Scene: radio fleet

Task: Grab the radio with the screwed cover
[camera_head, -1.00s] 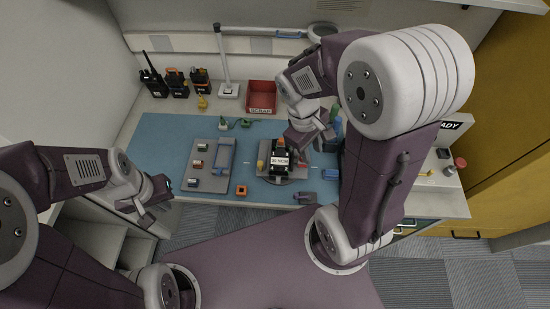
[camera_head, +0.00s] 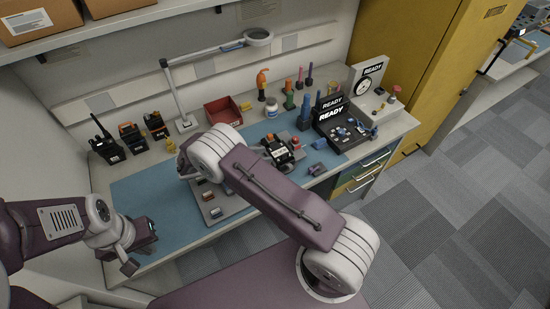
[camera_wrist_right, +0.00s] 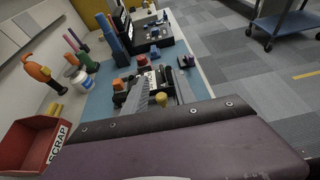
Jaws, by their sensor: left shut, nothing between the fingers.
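Three radios stand at the back left of the bench in the head view: a black one with a long antenna (camera_head: 106,143), an orange-topped one (camera_head: 132,137) and another dark one (camera_head: 156,126). A black and orange radio (camera_head: 281,151) with a white label sits on a holder at the mat's middle. I cannot tell which has a screwed cover. My left gripper (camera_head: 138,255) is shut and empty above the mat's front left edge. My right gripper (camera_wrist_right: 163,90) shows two separated fingers with nothing held; in the head view my right arm hides it.
A red scrap bin (camera_head: 223,112) and a lamp stand (camera_head: 181,105) are at the back.

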